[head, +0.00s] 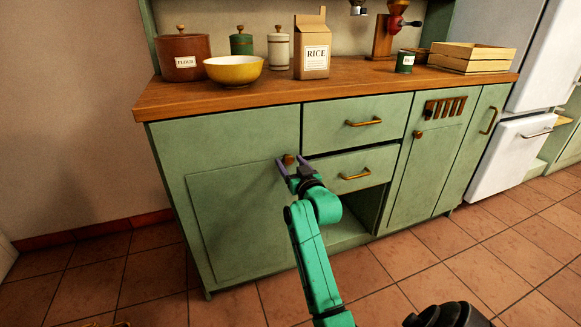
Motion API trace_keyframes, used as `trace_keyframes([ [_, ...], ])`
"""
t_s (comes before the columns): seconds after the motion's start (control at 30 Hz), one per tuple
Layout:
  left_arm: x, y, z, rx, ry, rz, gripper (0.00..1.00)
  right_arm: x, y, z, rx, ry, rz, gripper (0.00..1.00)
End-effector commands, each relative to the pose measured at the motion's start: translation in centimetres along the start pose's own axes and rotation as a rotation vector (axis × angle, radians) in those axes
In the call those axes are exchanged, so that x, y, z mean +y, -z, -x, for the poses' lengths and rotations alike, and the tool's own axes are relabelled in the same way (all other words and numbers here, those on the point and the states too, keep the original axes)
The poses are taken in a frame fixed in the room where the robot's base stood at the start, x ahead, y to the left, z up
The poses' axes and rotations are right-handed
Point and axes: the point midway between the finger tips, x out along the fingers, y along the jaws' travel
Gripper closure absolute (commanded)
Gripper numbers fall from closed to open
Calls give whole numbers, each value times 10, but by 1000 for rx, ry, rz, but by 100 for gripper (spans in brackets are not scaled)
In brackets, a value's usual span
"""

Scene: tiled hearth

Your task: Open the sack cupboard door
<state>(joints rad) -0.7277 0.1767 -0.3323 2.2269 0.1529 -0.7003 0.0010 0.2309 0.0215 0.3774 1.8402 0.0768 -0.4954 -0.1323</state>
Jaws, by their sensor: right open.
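The green cupboard door (235,215) at the left of the cabinet looks shut. It has a small wooden knob (289,158) near its upper right edge. My right gripper (292,161) is open at this knob, with one fingertip on each side of it. I cannot tell whether the fingers touch the knob. Another green door (428,170), with slots at its top and a small knob, stands shut further right. Nothing in view labels either door as the sack cupboard. My left gripper is not in view.
Two drawers (357,122) with brass handles are right of the left door, above an open niche (345,230). The wooden worktop (350,83) carries a yellow bowl (233,71), a rice bag (312,60) and several jars. The tiled floor (150,295) before the left door looks clear.

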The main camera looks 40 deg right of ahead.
Motion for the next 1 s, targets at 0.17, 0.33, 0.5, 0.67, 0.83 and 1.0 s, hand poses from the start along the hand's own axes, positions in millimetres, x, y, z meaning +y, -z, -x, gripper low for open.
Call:
trace_keyframes([
  [0.17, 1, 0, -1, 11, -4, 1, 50, 0, 0, -3, -1, 0, 1, 31],
  [0.33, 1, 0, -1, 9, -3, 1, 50, 0, 0, -3, -1, 0, 0, 62],
  [0.5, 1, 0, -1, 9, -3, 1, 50, 0, 0, -3, -1, 0, 0, 100],
  [0.67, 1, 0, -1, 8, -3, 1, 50, 0, 0, -3, -1, 0, 0, 100],
  [0.83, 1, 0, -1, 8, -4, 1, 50, 0, 0, -3, -1, 0, 0, 100],
  [1.0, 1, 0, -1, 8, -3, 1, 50, 0, 0, -3, -1, 0, 0, 100],
])
